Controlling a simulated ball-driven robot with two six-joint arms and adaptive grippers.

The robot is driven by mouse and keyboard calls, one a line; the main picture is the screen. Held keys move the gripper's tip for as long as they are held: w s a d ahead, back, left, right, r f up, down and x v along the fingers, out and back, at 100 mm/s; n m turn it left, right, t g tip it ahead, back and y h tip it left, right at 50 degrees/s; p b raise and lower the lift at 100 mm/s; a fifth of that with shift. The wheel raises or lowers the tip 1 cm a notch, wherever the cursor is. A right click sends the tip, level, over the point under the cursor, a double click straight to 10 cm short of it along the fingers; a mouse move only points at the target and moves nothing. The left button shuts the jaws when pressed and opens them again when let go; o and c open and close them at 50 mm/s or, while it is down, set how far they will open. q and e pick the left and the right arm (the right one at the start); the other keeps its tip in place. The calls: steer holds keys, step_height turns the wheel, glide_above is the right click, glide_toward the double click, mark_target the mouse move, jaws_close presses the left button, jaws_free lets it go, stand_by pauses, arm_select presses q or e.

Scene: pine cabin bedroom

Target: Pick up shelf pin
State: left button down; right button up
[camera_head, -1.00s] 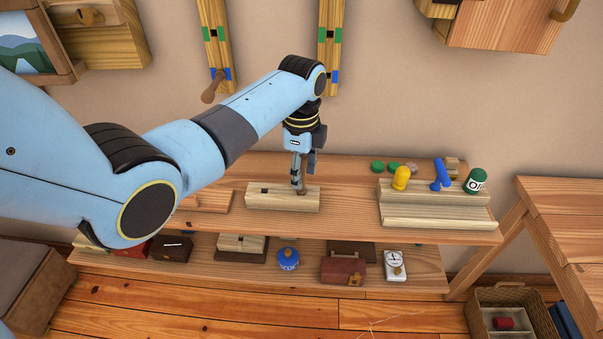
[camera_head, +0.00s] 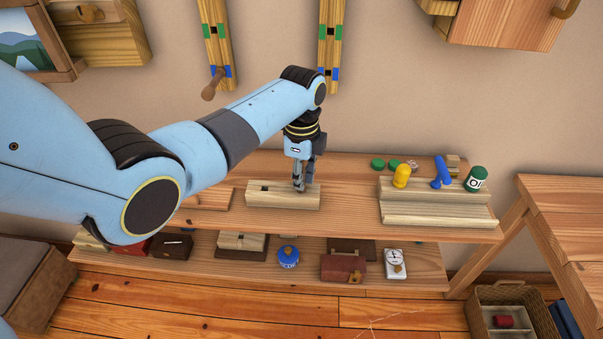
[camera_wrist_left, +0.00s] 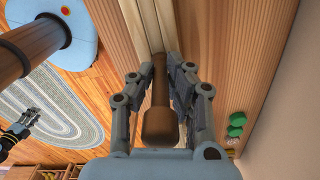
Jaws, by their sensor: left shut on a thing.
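The shelf pin (camera_wrist_left: 158,118) is a brown wooden peg with a thicker rounded end. In the left wrist view it lies between the two fingers of my left gripper (camera_head: 300,188), which are shut on it. In the head view the fingers hide most of the pin. They are low over the right part of a pale wooden block (camera_head: 268,200) with a dark square hole at its left. The pin's lower end is hidden, so I cannot tell how deep it sits. My right gripper (camera_wrist_left: 30,118) shows small at the left of the wrist view; its opening is unclear.
The block stands on a wooden bench top (camera_head: 345,215). A stepped pale rack (camera_head: 435,218) holds a yellow peg, a blue piece and a green can (camera_head: 476,179). Another brown pin (camera_head: 212,87) sticks out of the left wall rail. Bench top between block and rack is clear.

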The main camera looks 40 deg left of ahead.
arm_select(q)
steer(key=shift+r, duration=0.1)
step_height(320, 180, up, 4)
steer(key=shift+w+r, duration=0.1)
steer(key=shift+r, duration=0.05)
steer(key=w+d+r+b, duration=0.1)
steer(key=w+d+r, duration=0.1)
steer(key=d, duration=0.3)
steer(key=w+d+r, duration=0.2)
steer(key=d+r, duration=0.2)
steer(key=d, duration=0.1)
steer(key=shift+w+d+r+b, duration=0.25)
steer(key=shift+d+r+b, duration=0.05)
steer(key=shift+d+b, duration=0.05)
